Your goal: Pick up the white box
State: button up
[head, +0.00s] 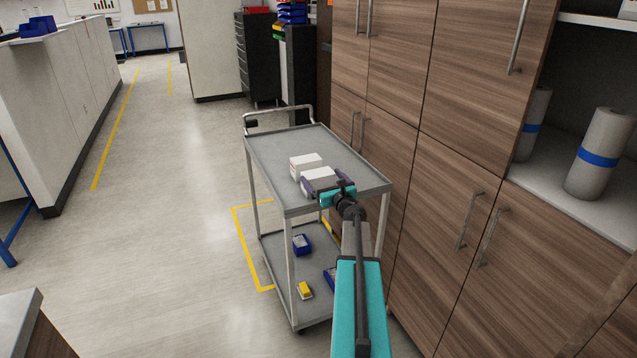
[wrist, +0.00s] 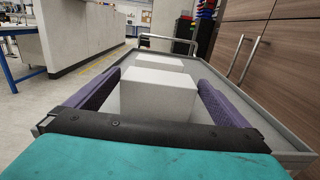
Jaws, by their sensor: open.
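Two white boxes stand on the top shelf of a grey cart (head: 275,148). The nearer white box (head: 318,177) is between the fingers of my gripper (head: 322,185). The farther white box (head: 305,163) stands just behind it and has a reddish marking on its side. In the wrist view, the nearer box (wrist: 158,95) sits between my open purple fingers (wrist: 160,100), with a small gap on its right. The farther box (wrist: 160,62) shows behind it. My gripper is open, low over the cart's near end. The lower part of the nearer box is hidden by my gripper.
Wooden cabinets (head: 440,150) stand close along the cart's right side. The cart's far handle (head: 280,112) is raised. Open floor (head: 180,200) lies to the left.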

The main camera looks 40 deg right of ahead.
aim_at(318, 173)
jog(key=shift+p+x, duration=0.85)
jog(key=shift+x, duration=1.3)
jog(key=shift+f, duration=0.1)
jog(key=c, duration=1)
jog(key=shift+r, duration=0.25)
jog(key=shift+r+b, duration=0.5)
jog(key=shift+r, duration=0.95)
jog(key=s+a+r+b, duration=0.1)
jog(key=s+a+b, duration=0.3)
jog(key=s+a, duration=0.7)
jog(key=shift+s+r, duration=0.3)
jog(key=shift+s, duration=0.05)
